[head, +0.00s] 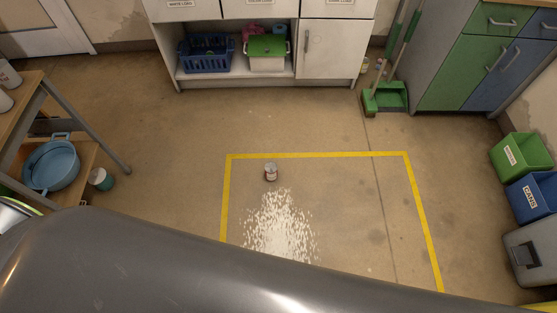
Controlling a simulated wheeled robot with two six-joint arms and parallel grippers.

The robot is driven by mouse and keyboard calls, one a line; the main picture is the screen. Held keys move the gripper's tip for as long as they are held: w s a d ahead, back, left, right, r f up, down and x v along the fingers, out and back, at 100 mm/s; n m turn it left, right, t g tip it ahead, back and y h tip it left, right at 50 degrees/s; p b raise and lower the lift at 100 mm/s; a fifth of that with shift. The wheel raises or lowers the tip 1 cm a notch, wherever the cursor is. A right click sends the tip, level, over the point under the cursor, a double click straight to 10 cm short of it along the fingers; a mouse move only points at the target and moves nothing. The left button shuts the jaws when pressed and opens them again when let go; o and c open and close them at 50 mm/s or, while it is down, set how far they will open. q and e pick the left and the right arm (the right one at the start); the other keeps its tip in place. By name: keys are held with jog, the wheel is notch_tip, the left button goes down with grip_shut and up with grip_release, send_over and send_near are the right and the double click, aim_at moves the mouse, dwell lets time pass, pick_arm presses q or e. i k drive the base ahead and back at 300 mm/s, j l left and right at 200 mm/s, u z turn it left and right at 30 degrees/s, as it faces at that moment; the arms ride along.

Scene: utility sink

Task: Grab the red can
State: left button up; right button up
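A small can (271,172) stands upright on the floor inside the yellow taped outline. It has a pale label and a dark reddish-brown band, but it is too small to be sure of its colour. White flakes or spilled grains (280,228) lie on the floor just in front of it. No plainly red can shows. Neither of my grippers is in view. A large dark grey part, probably my own arm, covers the bottom of the head view and hides the floor there.
Yellow tape (320,155) marks the floor, which is mostly clear. White cabinets (325,50) hold a blue basket (206,54) and a green-lidded box (267,65). A green dustpan (390,97) stands at right. Green and blue bins (520,155) line the right edge; a wooden bench (75,120) stands left.

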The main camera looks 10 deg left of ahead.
aim_at(270, 168)
jog(key=i+l+u, duration=0.1)
jog(key=u, duration=0.75)
jog(key=i+l+u, duration=0.15)
jog(key=l+u, duration=0.2)
jog(key=l, duration=0.55)
jog(key=l+u, duration=0.35)
jog(key=l, duration=0.6)
jog(key=l+u, duration=0.35)
jog(key=l, duration=0.6)
